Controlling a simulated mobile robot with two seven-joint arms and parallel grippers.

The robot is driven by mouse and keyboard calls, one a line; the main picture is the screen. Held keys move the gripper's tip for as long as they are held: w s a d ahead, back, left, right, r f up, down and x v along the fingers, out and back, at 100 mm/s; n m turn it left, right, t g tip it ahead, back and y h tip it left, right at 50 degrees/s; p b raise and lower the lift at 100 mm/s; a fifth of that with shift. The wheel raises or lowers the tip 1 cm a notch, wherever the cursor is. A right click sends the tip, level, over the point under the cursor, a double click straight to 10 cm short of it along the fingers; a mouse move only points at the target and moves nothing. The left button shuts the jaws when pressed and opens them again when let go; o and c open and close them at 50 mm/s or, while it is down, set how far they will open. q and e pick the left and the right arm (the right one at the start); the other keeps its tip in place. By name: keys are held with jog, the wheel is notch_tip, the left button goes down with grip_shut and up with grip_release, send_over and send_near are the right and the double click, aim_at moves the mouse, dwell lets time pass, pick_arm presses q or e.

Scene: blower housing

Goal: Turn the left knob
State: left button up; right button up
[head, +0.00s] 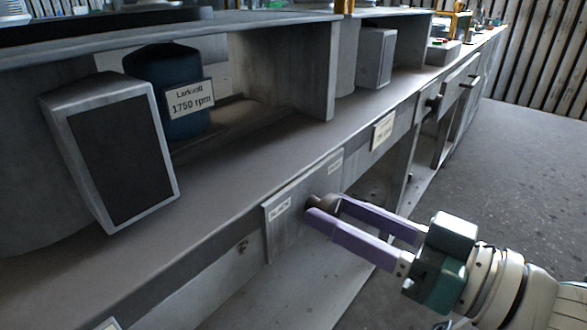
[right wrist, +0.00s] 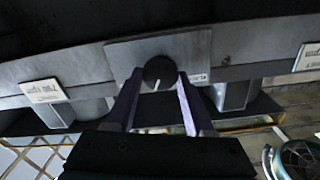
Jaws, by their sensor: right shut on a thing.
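A dark round knob (head: 323,201) sticks out from a grey metal panel (head: 285,232) with small white labels on the front edge of the bench. My right gripper (head: 329,208) reaches it from the lower right, its two purple fingers on either side of the knob and shut on it. In the right wrist view the knob (right wrist: 159,72) sits between the fingertips, with a white pointer line running down from its middle. Part of the knob's rim is hidden by the fingers. My left gripper is not in view.
A blue motor (head: 170,90) labelled 1750 rpm and a grey box with a dark face (head: 122,160) stand on the bench. Another label plate (head: 383,131) and dark knob-like fittings (head: 435,102) show farther along the front. The floor (head: 530,165) at right is clear.

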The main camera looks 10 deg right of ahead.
grip_shut()
jog(key=shift+r+n+p, duration=0.1)
jog(key=shift+n+p, duration=0.2)
jog(key=shift+n, duration=0.8)
jog(key=n, duration=0.3)
jog(key=shift+s, duration=0.1)
jog(key=o, duration=1.2)
grip_release()
jog(key=shift+o, duration=0.2)
jog(key=p+v, duration=0.1)
jog(key=v, duration=0.9)
